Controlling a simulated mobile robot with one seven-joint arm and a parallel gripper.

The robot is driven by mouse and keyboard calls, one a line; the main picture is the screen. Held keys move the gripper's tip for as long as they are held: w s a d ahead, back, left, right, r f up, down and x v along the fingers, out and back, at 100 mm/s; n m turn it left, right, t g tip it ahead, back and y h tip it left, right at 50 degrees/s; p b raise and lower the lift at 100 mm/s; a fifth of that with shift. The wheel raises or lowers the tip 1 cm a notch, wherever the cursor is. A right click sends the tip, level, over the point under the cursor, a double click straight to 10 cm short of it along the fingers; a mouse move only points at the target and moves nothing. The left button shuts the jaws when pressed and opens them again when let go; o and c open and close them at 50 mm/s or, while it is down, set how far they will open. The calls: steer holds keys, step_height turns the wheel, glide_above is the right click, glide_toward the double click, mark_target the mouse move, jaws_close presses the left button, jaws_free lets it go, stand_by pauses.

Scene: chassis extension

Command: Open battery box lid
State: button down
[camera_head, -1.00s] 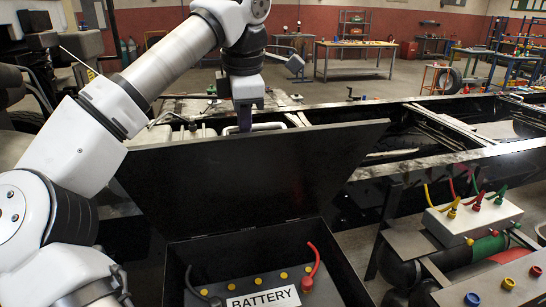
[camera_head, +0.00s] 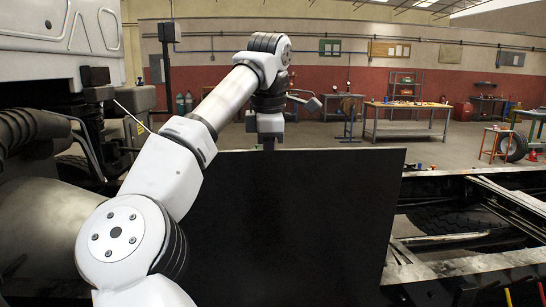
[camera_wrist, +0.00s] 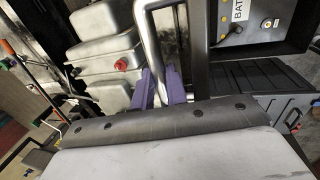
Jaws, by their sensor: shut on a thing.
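The black battery box lid (camera_head: 300,225) stands raised, broad face toward the head camera. My gripper shows only partly above its top edge in the head view (camera_head: 268,144); the fingertips are hidden behind it. In the wrist view, my gripper's purple fingers (camera_wrist: 159,84) are closed around a shiny metal handle (camera_wrist: 143,30). The lid seems to show edge-on there as a dark strip beside the handle. The open battery box (camera_wrist: 262,45) is at the upper right of the wrist view, with part of a white battery label (camera_wrist: 239,10) visible. The head view does not show the box interior.
The black chassis frame (camera_head: 460,265) runs to the right of the lid. In the wrist view, a grey tank with a red cap (camera_wrist: 121,64) stands close left of the handle. The truck cab (camera_head: 60,40) is at the left. Workbenches (camera_head: 408,108) stand far back.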

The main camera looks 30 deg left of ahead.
steer(key=shift+w+a+f, duration=0.1)
steer(key=shift+a+f, duration=0.1)
steer(key=shift+f, duration=0.1)
steer(key=c, duration=1.6)
jaws_free()
steer(key=shift+w+f, duration=0.1)
steer(key=shift+c, duration=0.2)
steer(key=shift+o, duration=1.2)
steer(key=shift+w+a, duration=0.2)
steer(key=shift+w, duration=0.05)
steer(key=shift+s+d, duration=0.1)
steer(key=shift+d, duration=0.05)
steer(key=shift+r, duration=0.2)
